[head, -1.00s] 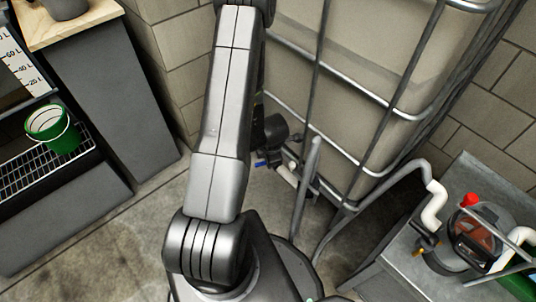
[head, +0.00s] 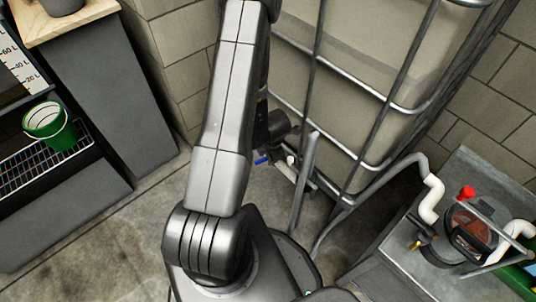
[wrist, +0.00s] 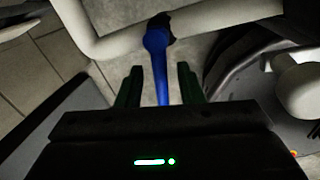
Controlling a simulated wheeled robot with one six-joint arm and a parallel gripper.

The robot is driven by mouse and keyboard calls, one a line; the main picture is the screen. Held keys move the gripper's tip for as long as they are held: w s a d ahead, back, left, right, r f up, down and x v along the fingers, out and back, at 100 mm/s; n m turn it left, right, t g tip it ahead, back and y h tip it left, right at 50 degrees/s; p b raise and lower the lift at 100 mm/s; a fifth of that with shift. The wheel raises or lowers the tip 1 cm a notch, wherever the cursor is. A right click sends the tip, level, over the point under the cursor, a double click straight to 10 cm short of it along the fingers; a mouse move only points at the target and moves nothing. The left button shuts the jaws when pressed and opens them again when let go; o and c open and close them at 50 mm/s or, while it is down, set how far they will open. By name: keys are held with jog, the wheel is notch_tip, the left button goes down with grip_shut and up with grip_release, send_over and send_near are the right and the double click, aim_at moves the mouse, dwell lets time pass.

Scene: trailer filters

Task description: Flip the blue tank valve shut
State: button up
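The blue valve handle (wrist: 158,62) shows in the wrist view as a long lever pointing toward my gripper, its round end at a pale pipe (wrist: 215,14). My gripper (wrist: 159,72) is open, with one dark finger on each side of the lever. The lever runs down between the fingers, with gaps on both sides; whether it lies at their depth I cannot tell. In the head view a small blue bit of the handle (head: 262,160) shows just below my dark gripper, low at the caged tank (head: 345,118). The rest of the valve is mostly hidden there.
Metal cage bars (head: 305,172) stand close to the right of the valve. A grey bench (head: 408,262) with a red-capped filter housing (head: 470,233) and hoses is at the right. A green bucket (head: 48,128) sits on a rack at the left. Bare floor lies left of my arm.

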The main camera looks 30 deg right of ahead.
notch_tip(320, 180, up, 14)
jog(key=s+p, duration=0.2)
jog(key=p, duration=0.6)
jog(key=shift+s+f, duration=0.25)
jog(key=shift+s, duration=0.1)
jog(key=shift+c, duration=0.5)
